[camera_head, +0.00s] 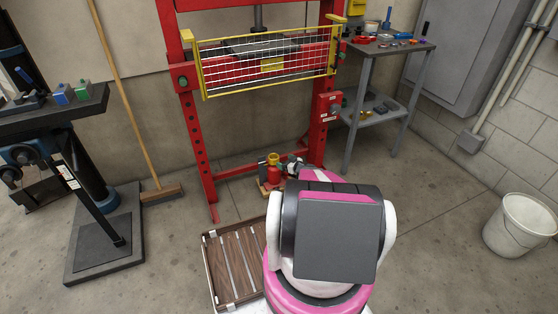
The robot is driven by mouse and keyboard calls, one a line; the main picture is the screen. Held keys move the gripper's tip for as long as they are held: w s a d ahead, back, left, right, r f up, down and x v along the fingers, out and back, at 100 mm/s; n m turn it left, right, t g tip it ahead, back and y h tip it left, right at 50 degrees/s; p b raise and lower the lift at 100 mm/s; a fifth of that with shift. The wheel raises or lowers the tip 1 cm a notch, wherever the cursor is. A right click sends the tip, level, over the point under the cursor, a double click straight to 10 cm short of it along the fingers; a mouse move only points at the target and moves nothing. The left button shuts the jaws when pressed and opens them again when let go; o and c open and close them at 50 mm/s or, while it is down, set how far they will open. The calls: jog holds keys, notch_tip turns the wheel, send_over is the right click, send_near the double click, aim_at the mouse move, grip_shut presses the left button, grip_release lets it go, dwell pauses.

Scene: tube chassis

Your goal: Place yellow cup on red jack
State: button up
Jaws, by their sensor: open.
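The red jack (274,176) stands low on the floor in front of the red press frame, on a small tan base. The yellow cup (273,158) shows directly above the jack's top and appears to rest on it, upright. Both are small, so the exact contact cannot be told. My gripper (287,165) is just to the right of the cup and jack, open, with nothing visible held. My pink and white arm hides the floor to the right and in front of the jack.
A red press frame (197,140) with a yellow-edged mesh guard (265,62) stands behind. A brown slatted tray (234,262) is at front left. A broom (130,90) leans at left, a tool table (385,47) stands at back right, and a white bucket (520,226) at right.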

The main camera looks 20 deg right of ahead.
jog(key=s+a+r+g+y, duration=0.1)
jog(key=s+a+r+g, duration=0.5)
jog(key=a, duration=0.4)
jog(key=s+a+r+g+y, duration=0.25)
jog(key=s+a+r, duration=0.25)
jog(key=a+r, duration=0.45)
jog(key=s+a+r+m+g+h, duration=0.2)
jog(key=s+a+r+g+h, duration=0.1)
jog(key=s+r+h, duration=0.2)
jog(key=s+a+r+m+g+h, duration=0.2)
jog(key=s+a+r+g+h, duration=0.1)
jog(key=s+r, duration=0.5)
jog(key=shift+s+a+m+h, duration=0.4)
jog(key=shift+s+a+h, duration=0.2)
jog(key=shift+s+h, duration=0.4)
